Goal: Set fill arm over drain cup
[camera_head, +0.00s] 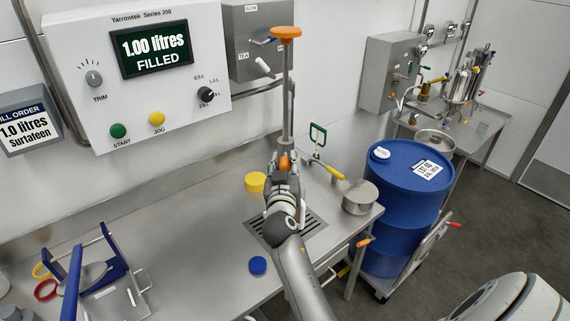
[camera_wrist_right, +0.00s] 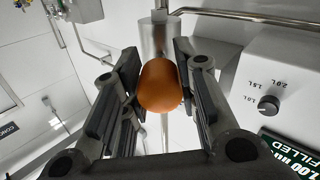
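A vertical steel tube (camera_head: 287,95) with an orange knob on top (camera_head: 285,33) rises above the bench; it looks like part of the fill arm. My right gripper (camera_head: 284,165) is at its lower end. In the right wrist view, an orange rounded handle (camera_wrist_right: 160,87) sits between the finger pads, which appear shut on it, though contact is hard to see. A steel cylinder (camera_wrist_right: 158,45) lies beyond it. A steel cup (camera_head: 360,197), possibly the drain cup, stands at the bench's right end, right of my gripper. My left gripper is not seen.
A slotted grate (camera_head: 308,229) lies partly behind my right arm. A yellow lid (camera_head: 255,181), a blue cap (camera_head: 258,265) and a blue-handled stand (camera_head: 93,270) are on the bench (camera_head: 190,245). A blue drum (camera_head: 395,215) stands right of it. The display reads 1.00 litres filled.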

